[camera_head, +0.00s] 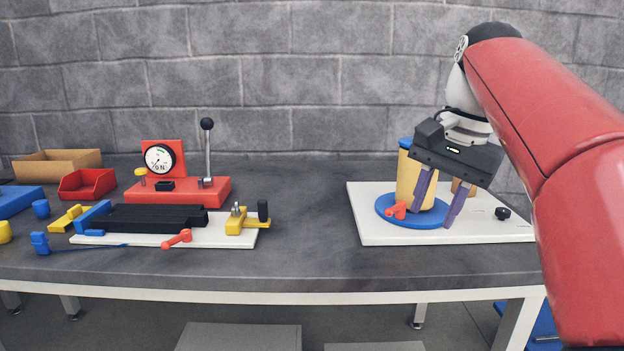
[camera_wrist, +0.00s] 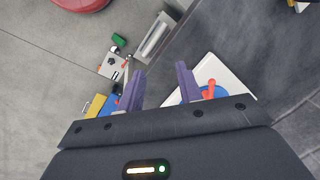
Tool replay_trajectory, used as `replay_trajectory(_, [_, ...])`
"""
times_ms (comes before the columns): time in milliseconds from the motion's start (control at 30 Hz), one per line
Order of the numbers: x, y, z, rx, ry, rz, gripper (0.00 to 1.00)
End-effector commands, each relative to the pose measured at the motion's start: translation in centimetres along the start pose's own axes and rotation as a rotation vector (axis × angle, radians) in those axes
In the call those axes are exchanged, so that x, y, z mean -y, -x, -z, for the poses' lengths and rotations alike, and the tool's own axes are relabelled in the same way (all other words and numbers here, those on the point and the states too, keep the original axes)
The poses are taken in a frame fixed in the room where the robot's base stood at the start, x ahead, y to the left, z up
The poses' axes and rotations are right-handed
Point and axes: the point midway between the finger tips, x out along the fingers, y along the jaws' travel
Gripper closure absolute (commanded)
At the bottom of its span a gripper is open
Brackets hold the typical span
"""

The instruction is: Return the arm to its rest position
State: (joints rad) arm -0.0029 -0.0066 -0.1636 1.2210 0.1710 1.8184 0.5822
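My gripper (camera_head: 433,215) hangs from my red arm at the right of the head view, over the white board (camera_head: 375,225). Its two purple fingers are apart, with nothing held between them. In the wrist view my gripper (camera_wrist: 160,70) is also open and empty. In the head view the fingers overlap a yellow cylinder (camera_head: 408,180) and the blue round base (camera_head: 425,217) under it. A small red handle (camera_head: 397,210) sits by that base. I cannot tell how close the fingers are to these. The wrist view shows the red handle (camera_wrist: 210,90) right of the fingers.
A red press with a dial (camera_head: 160,158) and upright lever stands at the back left. In front is a white plate (camera_head: 215,236) with black bars (camera_head: 150,218) and a yellow clamp (camera_head: 245,222). Bins stand far left. The table (camera_head: 300,215) is clear in the middle.

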Motion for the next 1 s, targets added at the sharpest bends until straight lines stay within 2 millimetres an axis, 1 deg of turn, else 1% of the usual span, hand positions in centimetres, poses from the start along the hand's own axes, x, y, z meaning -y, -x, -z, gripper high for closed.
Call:
replay_trajectory(167, [-0.7, -0.7, -0.8, -0.02, 0.036, 0.011, 0.64])
replay_trajectory(367, [-1.5, -2.1, -1.8, -0.05, 0.095, 0.025, 0.64])
replay_trajectory(567, [-3.0, -4.5, -3.7, -0.101, 0.188, 0.038, 0.64])
replay_trajectory(667, [-4.1, -6.4, -5.1, -0.139, 0.258, 0.043, 0.64])
replay_trajectory(767, [-5.8, -9.2, -7.0, -0.193, 0.351, 0.043, 0.64])
replay_trajectory(900, [-8.4, -14.2, -10.1, -0.282, 0.509, 0.028, 0.64])
replay_trajectory(1000, [-10.1, -17.4, -11.7, -0.335, 0.603, 0.011, 0.64])
